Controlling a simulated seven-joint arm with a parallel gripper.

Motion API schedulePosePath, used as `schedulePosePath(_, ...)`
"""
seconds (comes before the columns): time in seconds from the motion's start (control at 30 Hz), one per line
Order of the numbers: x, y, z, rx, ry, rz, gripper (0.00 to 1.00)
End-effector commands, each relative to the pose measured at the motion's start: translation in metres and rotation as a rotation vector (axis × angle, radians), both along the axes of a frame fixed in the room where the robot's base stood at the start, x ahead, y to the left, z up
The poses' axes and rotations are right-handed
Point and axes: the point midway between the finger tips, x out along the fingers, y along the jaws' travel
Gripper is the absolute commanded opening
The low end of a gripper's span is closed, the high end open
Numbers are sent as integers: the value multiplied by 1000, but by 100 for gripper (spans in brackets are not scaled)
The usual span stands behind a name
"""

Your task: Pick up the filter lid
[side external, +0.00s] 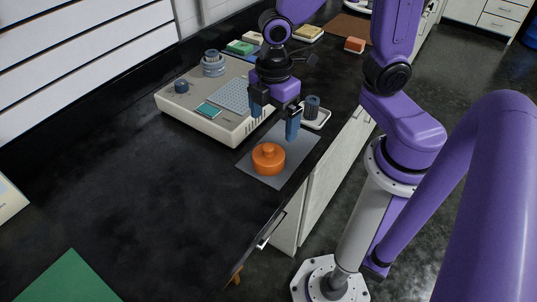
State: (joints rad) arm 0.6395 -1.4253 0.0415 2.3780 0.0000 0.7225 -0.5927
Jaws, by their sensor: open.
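An orange round lid-like piece with a knob on top (268,158) sits on a grey mat (287,173) near the counter's front edge. It may be the filter lid. My gripper (273,125) is open, with its two blue fingers pointing down. It hangs behind and above the orange piece in this view, with no visible contact. Nothing shows between the fingers.
A beige device (180,101) with a small screen, knob and grey stacked rings stands just left of my gripper. A dark cylinder on a white tray (322,121) stands behind right.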

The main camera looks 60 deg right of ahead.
Motion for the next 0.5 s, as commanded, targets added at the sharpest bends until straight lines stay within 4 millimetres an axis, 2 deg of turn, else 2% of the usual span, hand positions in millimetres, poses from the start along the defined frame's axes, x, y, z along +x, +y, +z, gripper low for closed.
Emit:
schedulePosePath(0.23, -1, -1, -37, -5, 5, 0, 100)
schedulePosePath(0.5, 0, 0, -57, -2, 1, -1, 100)
